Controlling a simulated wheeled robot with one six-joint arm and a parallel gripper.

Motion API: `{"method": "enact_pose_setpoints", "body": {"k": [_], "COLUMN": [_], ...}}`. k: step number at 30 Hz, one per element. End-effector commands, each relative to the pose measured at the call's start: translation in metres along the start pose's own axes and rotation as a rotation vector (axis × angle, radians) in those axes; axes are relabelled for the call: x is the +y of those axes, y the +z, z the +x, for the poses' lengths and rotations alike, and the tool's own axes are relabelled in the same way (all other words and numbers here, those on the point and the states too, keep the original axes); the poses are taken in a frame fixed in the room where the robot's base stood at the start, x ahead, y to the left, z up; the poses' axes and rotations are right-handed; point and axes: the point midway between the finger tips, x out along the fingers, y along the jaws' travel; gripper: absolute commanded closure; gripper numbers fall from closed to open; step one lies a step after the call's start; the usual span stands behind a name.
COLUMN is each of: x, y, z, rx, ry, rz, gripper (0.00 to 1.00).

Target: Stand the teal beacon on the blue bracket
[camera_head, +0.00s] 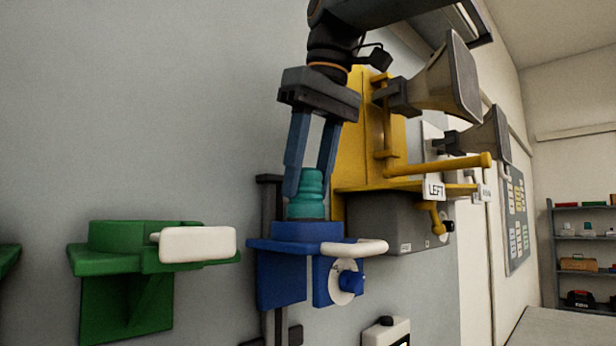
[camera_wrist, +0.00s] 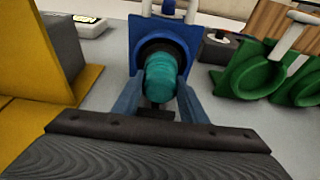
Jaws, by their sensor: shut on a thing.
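The teal beacon (camera_head: 311,185) is upright between the fingers of my gripper (camera_head: 310,184), which is shut on it. The blue bracket (camera_head: 283,277) is on the wall directly below, with a raised round collar on top, a white handle and a blue knob at its front. The beacon's lower end is at the collar; whether it rests fully on it I cannot tell. In the wrist view, the beacon (camera_wrist: 160,72) lies between my gripper's fingertips (camera_wrist: 160,88), in front of the dark round opening of the blue bracket (camera_wrist: 189,37).
A green bracket (camera_head: 125,290) with a white handle (camera_head: 198,245) is on the wall to the left. A yellow bracket (camera_head: 352,150) with grey horns (camera_head: 447,82) and a grey box (camera_head: 385,222) stands close on the right. A white device (camera_head: 387,333) is below.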

Motion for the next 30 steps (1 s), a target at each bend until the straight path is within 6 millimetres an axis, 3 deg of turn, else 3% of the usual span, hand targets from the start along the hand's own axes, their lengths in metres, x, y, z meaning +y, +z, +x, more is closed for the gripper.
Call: {"method": "enact_pose_setpoints", "body": {"k": [20,21,24,30], "x": [0.000,0.000,0.000,0.000], "y": [0.003,0.003,0.003,0.003], "z": [0.011,0.010,0.010,0.010], "rx": [0.001,0.001,0.001,0.000], "ry": [0.000,0.000,0.000,0.000], "rz": [0.000,0.000,0.000,0.000], "gripper": [1.00,0.57,0.40,0.40]}}
